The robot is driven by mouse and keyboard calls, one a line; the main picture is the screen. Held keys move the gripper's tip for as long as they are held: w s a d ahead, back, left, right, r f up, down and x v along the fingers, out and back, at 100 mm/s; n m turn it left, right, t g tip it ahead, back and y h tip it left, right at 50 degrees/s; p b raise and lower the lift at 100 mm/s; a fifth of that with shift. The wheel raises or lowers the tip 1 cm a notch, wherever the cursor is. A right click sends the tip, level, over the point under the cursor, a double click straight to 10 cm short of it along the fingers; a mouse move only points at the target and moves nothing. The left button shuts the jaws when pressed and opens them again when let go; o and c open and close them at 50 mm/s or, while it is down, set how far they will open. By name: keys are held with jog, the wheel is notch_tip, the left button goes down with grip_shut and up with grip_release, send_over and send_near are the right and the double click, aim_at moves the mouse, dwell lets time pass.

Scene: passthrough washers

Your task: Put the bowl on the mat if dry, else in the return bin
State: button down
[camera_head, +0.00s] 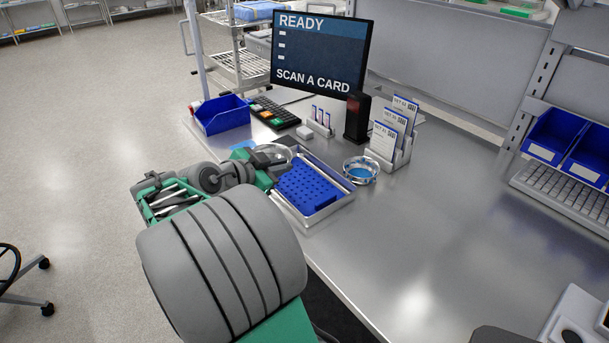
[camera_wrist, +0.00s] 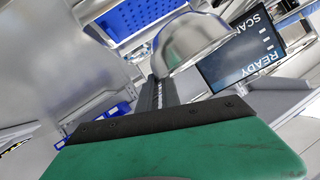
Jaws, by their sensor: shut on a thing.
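My gripper (camera_head: 264,160) is shut on a shiny metal bowl (camera_head: 279,151), above the table's near edge, left of the tray. In the wrist view the bowl (camera_wrist: 196,42) sits tilted at the dark fingers; its outer side shows, and I cannot tell if it is wet or dry. A blue perforated mat (camera_head: 308,188) lies in a metal tray (camera_head: 336,203). An open blue bin (camera_head: 222,114) stands at the table's far left; I cannot tell whether it is the return bin.
A screen (camera_head: 319,53) reads READY, SCAN A CARD. A black device (camera_head: 356,117) and card holder (camera_head: 390,145) stand behind the second bowl. The table's right side is mostly clear.

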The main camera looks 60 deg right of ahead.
jog(key=f+p+x, duration=0.1)
jog(key=x, duration=0.4)
jog(key=a+f+p+x, duration=0.1)
jog(key=x, duration=0.4)
jog(key=f+p+x, duration=0.1)
jog(key=p+x, duration=0.1)
jog(key=x, duration=0.4)
jog(key=shift+s+a+f, duration=0.1)
jog(key=shift+a+f, duration=0.05)
jog(key=shift+a, duration=0.1)
notch_tip(320, 180, down, 3)
jog(key=shift+p, duration=0.65)
jog(key=c, duration=1.5)
grip_release()
jog(key=shift+a, duration=0.1)
jog(key=shift+c, duration=0.2)
